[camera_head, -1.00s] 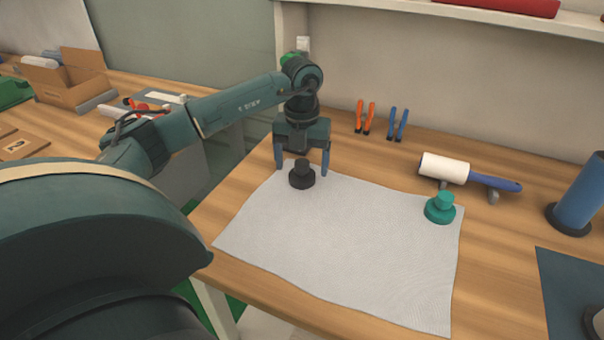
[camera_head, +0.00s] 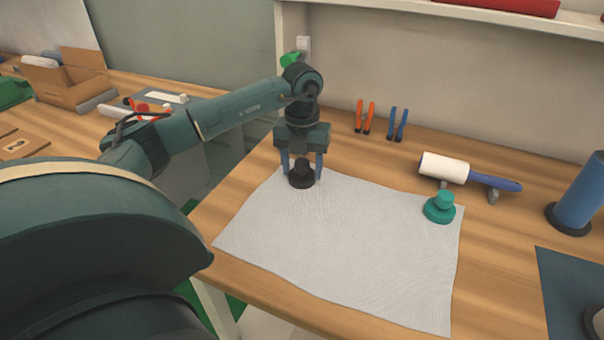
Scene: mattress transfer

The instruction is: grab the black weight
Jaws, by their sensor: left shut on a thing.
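The black weight (camera_head: 302,178) stands upright on the back left part of a light grey cloth (camera_head: 340,250) on the wooden table. My left gripper (camera_head: 302,176) points down over it, with one blue finger on each side. It is shut on the black weight, which appears to rest on the cloth. A teal weight (camera_head: 440,208) sits on the cloth's right corner. My right gripper is not in view.
A white lint roller with a blue handle (camera_head: 495,182) lies on a stand at the right. Orange pliers (camera_head: 365,117) and blue pliers (camera_head: 398,125) stand near the wall. A blue cylinder (camera_head: 580,195) stands at the far right. A shelf (camera_head: 480,18) runs above.

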